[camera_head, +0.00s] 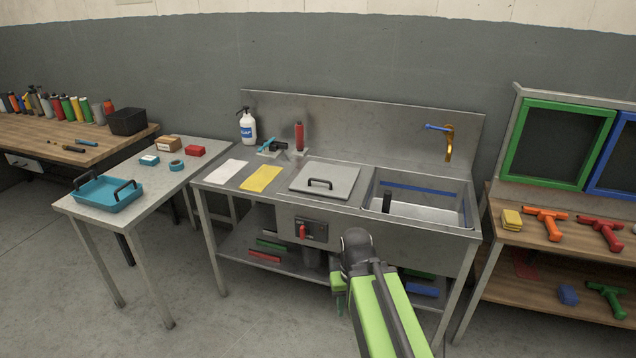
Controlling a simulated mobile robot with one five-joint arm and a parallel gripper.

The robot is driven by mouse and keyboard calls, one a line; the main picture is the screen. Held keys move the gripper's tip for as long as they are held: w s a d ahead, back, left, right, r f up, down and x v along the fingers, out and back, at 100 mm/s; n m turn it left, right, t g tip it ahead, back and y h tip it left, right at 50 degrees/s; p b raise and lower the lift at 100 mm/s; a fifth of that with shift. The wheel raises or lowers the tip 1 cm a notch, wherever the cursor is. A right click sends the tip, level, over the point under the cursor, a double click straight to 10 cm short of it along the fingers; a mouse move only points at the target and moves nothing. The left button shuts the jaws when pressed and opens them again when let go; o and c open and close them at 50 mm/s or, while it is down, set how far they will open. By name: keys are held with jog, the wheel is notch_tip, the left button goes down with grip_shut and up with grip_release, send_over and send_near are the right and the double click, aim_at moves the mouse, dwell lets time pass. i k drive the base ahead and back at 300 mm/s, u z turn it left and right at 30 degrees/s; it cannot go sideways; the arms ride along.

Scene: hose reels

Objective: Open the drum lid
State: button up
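A flat grey square lid (325,179) with a black bar handle (320,184) lies closed on the steel sink counter, left of the basin. It is the only lid I can make out; I cannot tell whether a drum is under it. My green and black arm reaches up from the bottom of the view, in front of the counter. My gripper (339,285) seems to be the small green part hanging below the dark wrist joint, apart from the lid and lower than it. Its fingers are too hidden to tell whether they are open or shut.
The open basin (420,200) and a brass tap (449,143) are right of the lid. A yellow cloth (261,178) and white cloth (226,171) lie left. A panel with a red handle (302,231) is on the counter front. Side tables stand left and right.

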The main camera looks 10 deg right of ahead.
aim_at(326, 174)
jog(key=z, duration=0.1)
jog(key=i, duration=0.9)
jog(key=u, duration=0.1)
jog(key=k, duration=1)
jog(key=u, duration=0.55)
jog(key=i, duration=1.4)
jog(key=u, duration=0.55)
